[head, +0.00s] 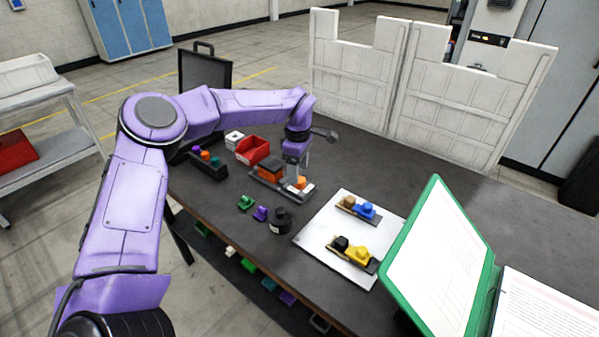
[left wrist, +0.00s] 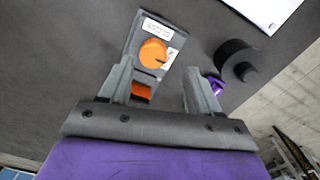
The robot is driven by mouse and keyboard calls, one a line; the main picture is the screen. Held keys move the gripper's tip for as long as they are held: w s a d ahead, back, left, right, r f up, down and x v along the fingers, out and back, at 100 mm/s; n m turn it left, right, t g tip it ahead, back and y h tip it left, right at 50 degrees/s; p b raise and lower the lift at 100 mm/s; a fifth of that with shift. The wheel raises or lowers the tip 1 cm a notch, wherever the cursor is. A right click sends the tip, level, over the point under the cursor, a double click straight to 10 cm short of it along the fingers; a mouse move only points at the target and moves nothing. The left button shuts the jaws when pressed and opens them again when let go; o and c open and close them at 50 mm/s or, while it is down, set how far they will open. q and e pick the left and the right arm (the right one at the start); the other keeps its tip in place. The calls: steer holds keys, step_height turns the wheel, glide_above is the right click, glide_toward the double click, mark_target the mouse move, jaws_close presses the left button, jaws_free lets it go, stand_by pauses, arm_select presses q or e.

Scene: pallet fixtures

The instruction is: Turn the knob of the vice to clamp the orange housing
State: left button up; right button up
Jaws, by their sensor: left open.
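The vice (head: 290,193) stands on the dark table, with an orange knob (head: 301,182) at its right end. The orange housing (head: 270,169) sits in it, to the left of the knob. My left gripper (head: 295,168) points down over the vice close to the knob. In the left wrist view the left gripper (left wrist: 159,70) is open, its fingers spread. The round orange knob (left wrist: 153,53) lies just beyond the fingertips, nearer the left finger, beside a white label. Part of the orange housing (left wrist: 141,91) shows between the fingers; the rest is hidden. My right gripper is not in view.
A red bin (head: 252,150) and a black holder of coloured parts (head: 207,166) are to the left. A black round part (head: 280,220) and small green (head: 245,202) and purple (head: 261,213) parts lie in front. A white board (head: 318,240) carries two fixtures at right.

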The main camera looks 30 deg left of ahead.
mark_target(301, 180)
arm_select(q)
steer(key=f, duration=0.1)
steer(key=w+f, duration=0.1)
steer(key=f, duration=0.2)
steer(key=shift+w+d, duration=0.1)
steer(key=shift+w, duration=0.25)
steer(key=shift+s+r, duration=0.2)
steer(key=shift+s, duration=0.25)
steer(key=shift+c, duration=0.6)
steer(key=c, duration=0.9)
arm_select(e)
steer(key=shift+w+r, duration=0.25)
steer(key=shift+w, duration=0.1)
